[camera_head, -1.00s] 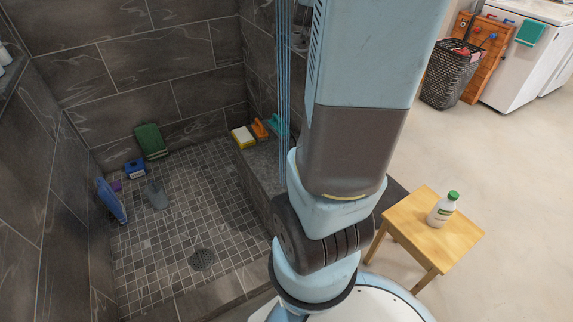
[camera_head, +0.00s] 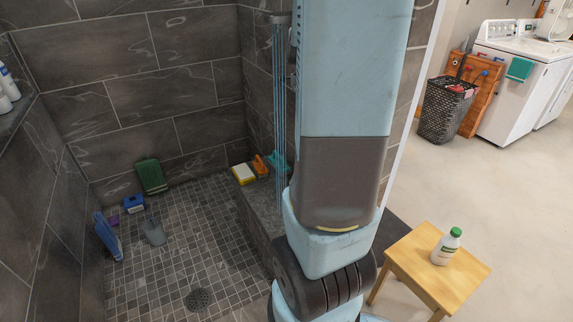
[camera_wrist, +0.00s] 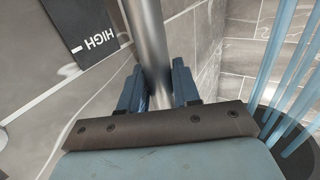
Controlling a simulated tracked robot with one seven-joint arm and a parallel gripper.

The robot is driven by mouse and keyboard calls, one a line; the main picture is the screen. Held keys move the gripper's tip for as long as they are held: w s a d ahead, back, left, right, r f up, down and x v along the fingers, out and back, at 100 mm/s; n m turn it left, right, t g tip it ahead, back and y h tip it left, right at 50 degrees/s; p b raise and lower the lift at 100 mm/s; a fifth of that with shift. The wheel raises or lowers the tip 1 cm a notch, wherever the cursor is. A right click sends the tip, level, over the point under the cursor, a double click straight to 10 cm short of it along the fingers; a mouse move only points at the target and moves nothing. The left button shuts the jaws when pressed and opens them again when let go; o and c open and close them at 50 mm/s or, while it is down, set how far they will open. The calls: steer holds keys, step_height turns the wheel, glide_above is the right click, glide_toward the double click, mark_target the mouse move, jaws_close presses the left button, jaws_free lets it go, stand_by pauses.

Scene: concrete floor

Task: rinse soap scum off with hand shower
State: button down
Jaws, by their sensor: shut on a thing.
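In the wrist view, my gripper (camera_wrist: 158,88) is shut on a silver metal tube, the hand shower's handle (camera_wrist: 147,35). A dark round shower head (camera_wrist: 292,155) shows at the lower right, with blue water streams (camera_wrist: 292,75) beside it. In the head view, the hand shower's head (camera_head: 280,18) is at the top, left of my arm, and thin streams (camera_head: 279,90) fall toward the bench. My gripper is hidden behind my arm there. The dark tile walls (camera_head: 130,60) carry pale streaks; I cannot tell soap scum from the tile's veining.
On the shower floor (camera_head: 195,235) are a green item (camera_head: 151,175), blue items and a grey scoop (camera_head: 154,232). A sponge (camera_head: 243,174) and brushes sit on the bench (camera_head: 262,205). A wooden stool (camera_head: 430,275) with a bottle (camera_head: 446,246) stands right. A basket (camera_head: 445,110) is farther back.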

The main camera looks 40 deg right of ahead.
steer(key=w+d, duration=0.3)
steer(key=w, duration=0.6)
steer(key=shift+d, duration=0.4)
stand_by(0.9)
stand_by(0.3)
